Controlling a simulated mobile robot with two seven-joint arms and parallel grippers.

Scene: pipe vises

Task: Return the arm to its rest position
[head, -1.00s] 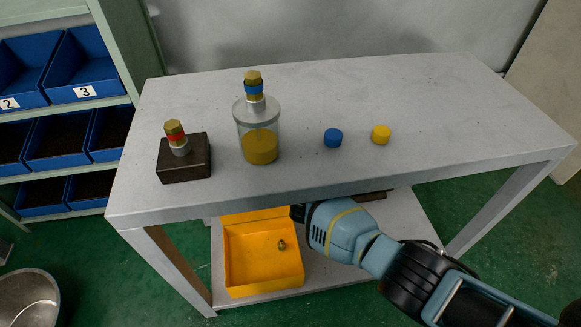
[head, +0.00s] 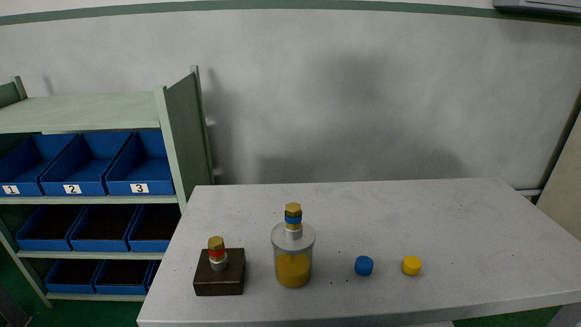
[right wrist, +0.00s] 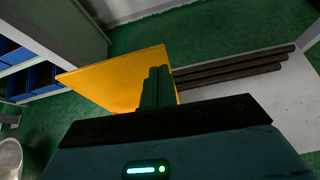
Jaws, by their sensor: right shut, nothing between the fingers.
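My right gripper (right wrist: 156,88) shows in the right wrist view with its two dark green fingers together and nothing between them. It appears in front of a yellow tray (right wrist: 112,77), and I cannot tell the gap between them. My right arm does not show in the head view. My left gripper is in neither view.
The table (head: 450,220) bears a dark block (head: 218,283) with a red-banded fitting, a jar (head: 293,262) with yellow contents, a blue cap (head: 364,266) and a yellow cap (head: 412,265). Several dark pipes (right wrist: 235,68) lie beside the tray. A shelf holds blue bins (head: 137,170).

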